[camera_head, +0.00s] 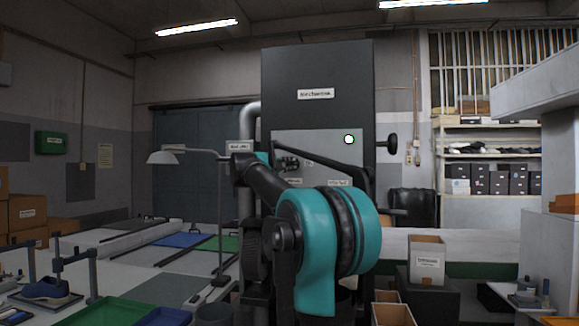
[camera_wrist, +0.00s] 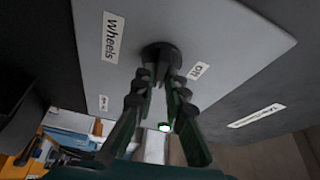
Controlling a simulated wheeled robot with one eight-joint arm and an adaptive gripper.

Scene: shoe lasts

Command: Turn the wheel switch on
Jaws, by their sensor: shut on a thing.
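The wheel switch is a dark round knob (camera_wrist: 160,52) on a grey panel (camera_wrist: 215,28), under a label reading "Wheels" (camera_wrist: 113,38). A small label that seems to read "on" (camera_wrist: 199,71) sits beside the knob, and another small label (camera_wrist: 103,103) sits on its other side. My gripper (camera_wrist: 162,78) has its fingers closed on the knob's grip. The knob's pointing direction is hard to tell. In the head view my gripper (camera_head: 290,163) is at the grey panel (camera_head: 310,140) of the tall dark machine (camera_head: 317,75), and my arm hides part of the panel.
A green-white lamp (camera_head: 349,139) is lit on the panel. A black knob (camera_head: 392,144) sticks out from the machine's right side. A bench lamp (camera_head: 168,156) and a worktable with a blue shoe (camera_head: 45,289) stand at left. A labelled box (camera_head: 427,260) stands at right.

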